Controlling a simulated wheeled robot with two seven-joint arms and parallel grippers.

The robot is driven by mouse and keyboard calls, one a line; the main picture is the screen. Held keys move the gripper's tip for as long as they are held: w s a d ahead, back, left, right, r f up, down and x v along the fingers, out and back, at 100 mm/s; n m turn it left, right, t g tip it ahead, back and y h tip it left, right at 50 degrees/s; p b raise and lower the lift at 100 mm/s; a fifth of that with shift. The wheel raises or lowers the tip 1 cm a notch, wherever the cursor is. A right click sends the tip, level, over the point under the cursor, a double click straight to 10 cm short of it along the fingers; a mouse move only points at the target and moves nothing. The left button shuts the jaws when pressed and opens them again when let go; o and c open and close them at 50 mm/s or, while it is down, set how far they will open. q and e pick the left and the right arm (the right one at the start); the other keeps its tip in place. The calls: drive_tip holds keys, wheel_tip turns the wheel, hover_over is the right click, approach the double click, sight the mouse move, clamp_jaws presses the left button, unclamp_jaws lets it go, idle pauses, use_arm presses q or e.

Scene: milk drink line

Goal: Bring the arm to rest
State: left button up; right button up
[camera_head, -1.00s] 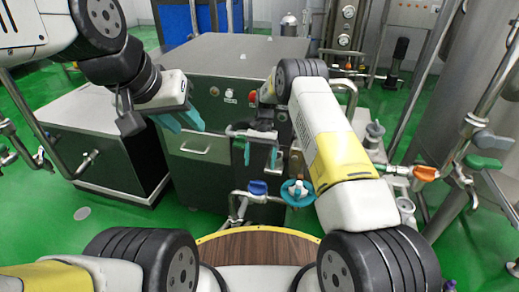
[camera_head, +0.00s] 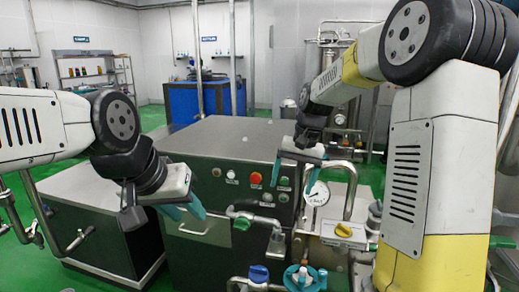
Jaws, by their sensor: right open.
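My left gripper (camera_head: 184,210) hangs in front of the dark cabinet's upper front, at the left. Its teal fingers point down, seen from an angle, and I cannot tell how far apart they are. My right gripper (camera_head: 295,175) hangs at the cabinet's right front edge, near the buttons. Its two teal fingers point down and stand apart, with nothing between them. My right arm (camera_head: 410,160) is raised and bent on the right side of the view.
The dark cabinet (camera_head: 215,140) has buttons and a red knob (camera_head: 255,178). Pipes carry a green-handled valve (camera_head: 242,223), a blue-capped valve (camera_head: 258,273), a yellow-handled valve (camera_head: 343,230) and a round gauge (camera_head: 317,193). A lower cabinet (camera_head: 90,205) stands left. Green floor shows behind.

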drive_tip(key=s+d+r+n+t, duration=0.1)
drive_tip(key=s+d+r+t, duration=0.1)
drive_tip(key=s, duration=0.9)
drive_tip(key=s+d+r+t, duration=0.2)
drive_tip(key=s+r+t, duration=0.1)
drive_tip(key=s, duration=0.9)
drive_tip(key=shift+d+r+n, duration=0.4)
drive_tip(key=shift+r, duration=0.05)
